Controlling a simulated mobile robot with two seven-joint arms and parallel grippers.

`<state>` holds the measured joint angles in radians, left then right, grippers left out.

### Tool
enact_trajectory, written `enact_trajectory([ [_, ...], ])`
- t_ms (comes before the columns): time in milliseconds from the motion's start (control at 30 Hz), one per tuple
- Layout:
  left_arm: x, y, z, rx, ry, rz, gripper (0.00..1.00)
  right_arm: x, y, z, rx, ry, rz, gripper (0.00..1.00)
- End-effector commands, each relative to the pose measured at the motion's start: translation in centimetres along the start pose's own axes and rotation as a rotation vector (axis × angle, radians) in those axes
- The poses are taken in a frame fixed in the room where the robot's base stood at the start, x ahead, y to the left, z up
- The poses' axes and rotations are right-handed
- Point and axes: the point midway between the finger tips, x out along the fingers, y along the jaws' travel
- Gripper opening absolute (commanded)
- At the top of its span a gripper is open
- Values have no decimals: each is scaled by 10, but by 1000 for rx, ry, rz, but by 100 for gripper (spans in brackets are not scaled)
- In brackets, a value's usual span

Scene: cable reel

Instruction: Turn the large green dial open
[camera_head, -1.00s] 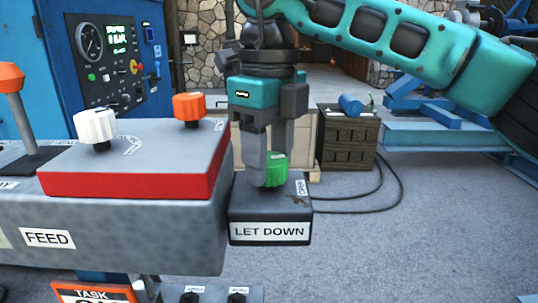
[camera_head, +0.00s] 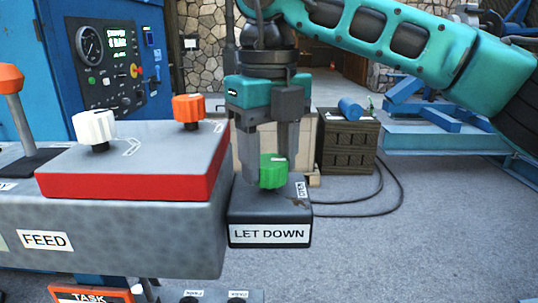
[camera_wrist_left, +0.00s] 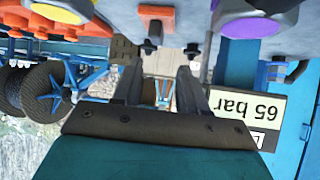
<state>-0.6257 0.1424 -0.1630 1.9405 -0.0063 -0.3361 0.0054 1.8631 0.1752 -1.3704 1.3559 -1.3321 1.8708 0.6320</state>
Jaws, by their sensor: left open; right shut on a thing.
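The large green dial (camera_head: 273,171) stands on top of the grey box labelled LET DOWN (camera_head: 269,234). My right gripper (camera_head: 268,168) comes down from above and is shut on the dial, its fingers at the dial's sides and partly behind it. An OPEN label (camera_head: 301,190) lies on the box top to the right of the dial. My left gripper (camera_wrist_left: 160,88) shows in the left wrist view, open and empty, its two fingers apart. It is not seen in the head view.
A grey console with a red-edged panel (camera_head: 130,178) stands left of the box, bearing a white knob (camera_head: 94,129) and an orange knob (camera_head: 188,110). A blue gauge cabinet (camera_head: 105,60) is behind. A wooden crate (camera_head: 347,143) stands at the back.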

Motion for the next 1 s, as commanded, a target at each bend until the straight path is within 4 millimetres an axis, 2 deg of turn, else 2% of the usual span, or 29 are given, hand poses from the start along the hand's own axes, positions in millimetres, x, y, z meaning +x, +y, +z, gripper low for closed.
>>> enact_trajectory([
  [100, 0, 0, 1, 0, -1, 0, 43, 0, 0, 0, 5, 1, 0, 20],
  [133, 0, 0, 1, 0, -2, 0, 43, 0, 0, 0, 5, 1, 0, 52],
  [400, 0, 0, 1, 0, -2, 0, 43, 0, 0, 0, 2, 0, 0, 76],
  [633, 0, 0, 1, 0, -2, 0, 43, -1, 0, 0, 1, -1, 0, 76],
  [733, -1, 0, 0, 0, -2, 0, 43, -7, 0, 0, 1, -2, 0, 76],
  [867, -2, 0, -1, 0, -1, 0, 43, -28, 0, 0, 1, -5, 0, 76],
  [1000, -4, 0, -5, 0, -1, 0, 43, -61, 0, 0, 2, -4, 0, 76],
])
